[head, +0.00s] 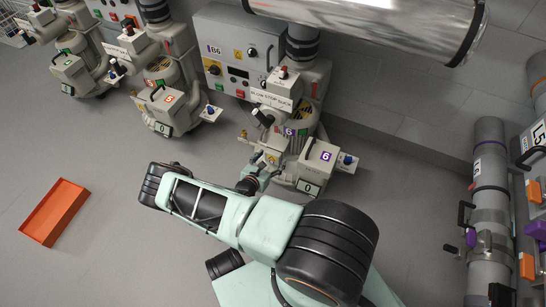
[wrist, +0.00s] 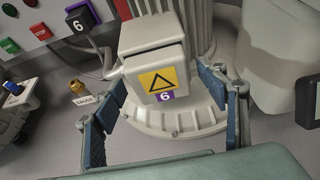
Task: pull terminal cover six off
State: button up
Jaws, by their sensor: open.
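Terminal cover six (wrist: 153,52) is a grey-white box with a yellow warning triangle and a purple 6 label below it. It sits on the side of the blower (wrist: 185,118), above a round ribbed flange, in the middle of the wrist view. My gripper (wrist: 165,76) is open, with one blue-padded finger on each side of the cover. A gap shows between the right finger and the cover; left contact is unclear. In the head view my gripper (head: 262,170) is at the near side of blower six (head: 300,125), largely hiding the cover.
An orange tray (head: 54,212) lies on open floor at left. Control box B6 (head: 238,52) stands behind the blower. A large metal pipe (head: 375,20) crosses above. A black-clad cable with a 6 tag (wrist: 80,25) is near the cover. More blowers stand at left.

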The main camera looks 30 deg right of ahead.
jog(key=shift+c, duration=0.4)
jog(key=c, duration=1.5)
jog(key=shift+s+a, duration=0.1)
jog(key=shift+s+a+p, duration=0.3)
jog(key=shift+s+a, duration=0.55)
jog(key=shift+a, duration=0.3)
jog(key=shift+s+a+p, duration=0.3)
jog(key=shift+s+a, duration=0.55)
jog(key=shift+a, duration=0.25)
